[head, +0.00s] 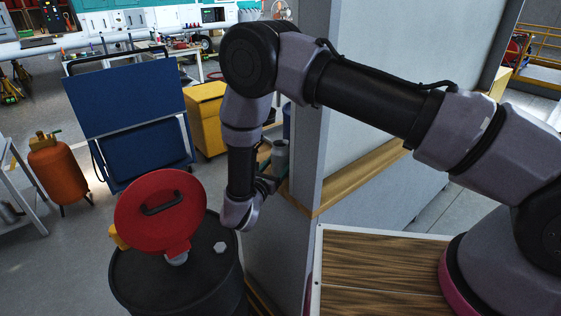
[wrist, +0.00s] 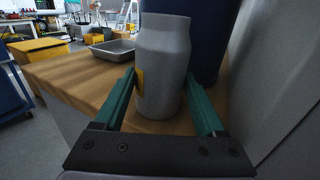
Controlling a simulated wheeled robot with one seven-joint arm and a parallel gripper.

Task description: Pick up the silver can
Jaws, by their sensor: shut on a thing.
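The silver can (wrist: 162,62) is a grey bottle-like can with a narrower neck and a yellow label patch on its left side. It stands upright between the two green fingers of my gripper (wrist: 160,82), which is shut on it. Its base appears at the wooden ledge (wrist: 75,88); I cannot tell whether it touches. In the head view the can (head: 280,155) shows beside the grey wall post, and my gripper (head: 268,183) is at it, partly hidden by my wrist.
A dark blue container (wrist: 207,40) stands close behind the can. A shallow metal tray (wrist: 112,49) lies left on the ledge. The grey wall post (head: 305,110) is close to my arm. A black drum (head: 205,268) with a red round object (head: 160,205) stands below my wrist.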

